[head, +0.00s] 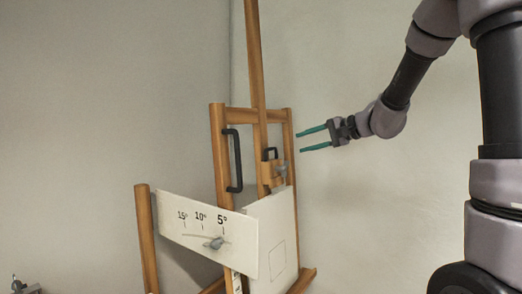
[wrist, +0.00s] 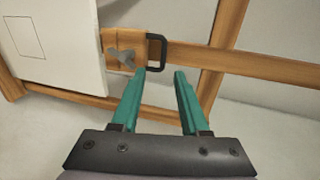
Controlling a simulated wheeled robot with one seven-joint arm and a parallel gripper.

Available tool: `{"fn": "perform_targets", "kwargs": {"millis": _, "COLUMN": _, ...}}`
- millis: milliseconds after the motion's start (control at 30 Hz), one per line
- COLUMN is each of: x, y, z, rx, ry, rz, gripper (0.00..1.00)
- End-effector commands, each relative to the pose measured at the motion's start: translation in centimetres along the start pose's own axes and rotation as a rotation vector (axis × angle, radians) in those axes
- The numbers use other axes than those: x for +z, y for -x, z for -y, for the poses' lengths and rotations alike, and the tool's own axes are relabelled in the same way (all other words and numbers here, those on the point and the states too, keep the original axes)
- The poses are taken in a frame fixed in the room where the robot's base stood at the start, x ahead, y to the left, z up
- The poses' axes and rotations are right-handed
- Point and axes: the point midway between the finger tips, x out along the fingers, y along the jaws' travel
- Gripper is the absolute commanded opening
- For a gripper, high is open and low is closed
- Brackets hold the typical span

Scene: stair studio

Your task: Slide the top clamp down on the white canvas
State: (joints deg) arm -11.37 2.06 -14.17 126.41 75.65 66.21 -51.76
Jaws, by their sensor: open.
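A wooden easel (head: 258,70) stands in the corner and holds the white canvas (head: 283,238), which has a thin drawn rectangle on it. The top clamp (head: 268,174) is a wooden block with a black handle and a grey knob, on the easel's mast just above the canvas. In the wrist view the clamp (wrist: 117,45) shows at the upper left with its black handle (wrist: 157,50) beside the fingertips. My gripper (head: 316,139) has teal fingers, open and empty, to the right of the clamp and slightly higher in the head view. The wrist view shows the open fingers (wrist: 163,72) close to the handle, with nothing between them.
A white panel (head: 190,226) marked 5°, 10° and 15° with a pointer stands in front of the canvas's left part. A black handle (head: 234,160) is on the easel's left upright. A wooden post (head: 146,240) stands at left. The wall space right of the easel is clear.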

Motion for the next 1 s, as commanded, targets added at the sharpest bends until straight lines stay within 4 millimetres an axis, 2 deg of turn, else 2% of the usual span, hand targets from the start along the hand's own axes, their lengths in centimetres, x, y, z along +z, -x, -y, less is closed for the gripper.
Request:
{"fn": "perform_targets", "kwargs": {"millis": 100, "x": -1.2, "y": -0.9, "z": 0.0, "rx": -0.028, "ry": -0.011, "rz": -0.019, "gripper": 0.45}}
{"fn": "perform_targets", "kwargs": {"millis": 267, "x": -1.4, "y": -2.5, "z": 0.1, "rx": -0.032, "ry": -0.011, "rz": -0.02, "gripper": 0.45}}
{"fn": "perform_targets", "kwargs": {"millis": 500, "x": -1.4, "y": -7.0, "z": 0.2, "rx": -0.03, "ry": -0.011, "rz": -0.019, "gripper": 0.45}}
{"fn": "perform_targets", "kwargs": {"millis": 700, "x": -1.4, "y": -10.1, "z": 0.3, "rx": -0.031, "ry": -0.011, "rz": -0.02, "gripper": 0.45}}
{"fn": "perform_targets", "kwargs": {"millis": 833, "x": -1.5, "y": -11.2, "z": 0.4, "rx": -0.032, "ry": -0.011, "rz": -0.021, "gripper": 0.45}}
{"fn": "perform_targets", "kwargs": {"millis": 1000, "x": -1.5, "y": -11.7, "z": 0.4, "rx": -0.032, "ry": -0.011, "rz": -0.022, "gripper": 0.45}}
